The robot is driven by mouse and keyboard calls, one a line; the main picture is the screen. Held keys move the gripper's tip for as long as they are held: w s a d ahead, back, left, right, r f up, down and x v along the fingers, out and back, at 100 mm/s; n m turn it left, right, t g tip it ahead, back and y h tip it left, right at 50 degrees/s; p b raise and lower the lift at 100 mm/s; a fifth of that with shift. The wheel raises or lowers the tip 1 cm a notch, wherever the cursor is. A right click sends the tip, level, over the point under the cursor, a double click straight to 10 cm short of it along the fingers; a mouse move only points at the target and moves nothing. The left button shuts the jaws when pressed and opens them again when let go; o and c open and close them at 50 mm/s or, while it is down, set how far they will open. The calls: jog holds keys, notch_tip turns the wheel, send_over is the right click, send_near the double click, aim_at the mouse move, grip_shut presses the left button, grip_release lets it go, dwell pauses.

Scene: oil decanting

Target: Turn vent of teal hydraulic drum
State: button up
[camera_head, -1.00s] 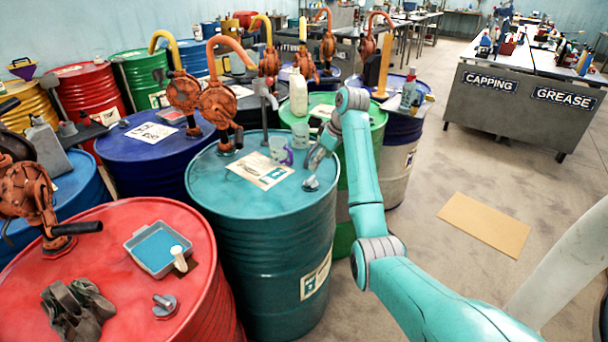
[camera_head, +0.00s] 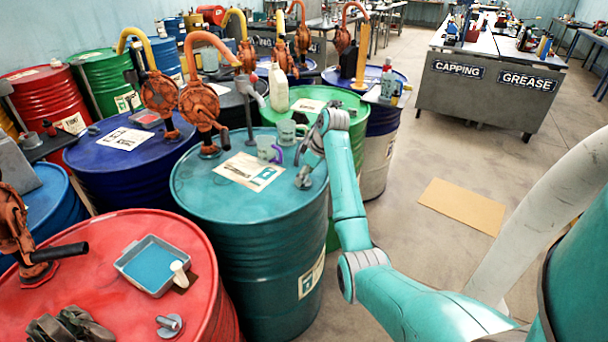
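The teal hydraulic drum (camera_head: 265,265) stands upright in the middle of the view. Its small grey vent (camera_head: 304,180) sits on the right part of the lid, near the rim. My gripper (camera_head: 306,166) points down at the vent from above, its tips at or very close to it. I cannot tell whether they touch it or how far apart the fingers are. A rusty orange hand pump (camera_head: 201,105) rises from the drum's far left side. A paper label (camera_head: 248,171) lies on the lid.
Two cups, one greenish (camera_head: 287,132) and one with a purple handle (camera_head: 266,148), stand close left of my gripper. A red drum (camera_head: 110,228) with a blue-filled tray (camera_head: 151,265) is at front left. A green drum (camera_head: 349,101) is just behind. Floor is free at right, with a tan mat (camera_head: 462,206).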

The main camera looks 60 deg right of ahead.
jog(key=c, duration=0.8)
jog(key=shift+m, duration=0.4)
jog(key=m+h, duration=0.1)
jog(key=m, duration=0.2)
jog(key=shift+a+m+h, duration=0.1)
jog(key=shift+m+h, duration=0.3)
jog(key=m+g+h, duration=0.1)
jog(key=m, duration=0.3)
jog(key=shift+a, duration=0.1)
jog(key=m, duration=0.2)
jog(key=m+g+h, duration=0.1)
jog(key=m, duration=0.2)
jog(key=shift+w+g+h, duration=0.15)
jog(key=shift+g+h, duration=0.15)
jog(key=shift+m+g, duration=0.8)
jog(key=shift+m, duration=1.4)
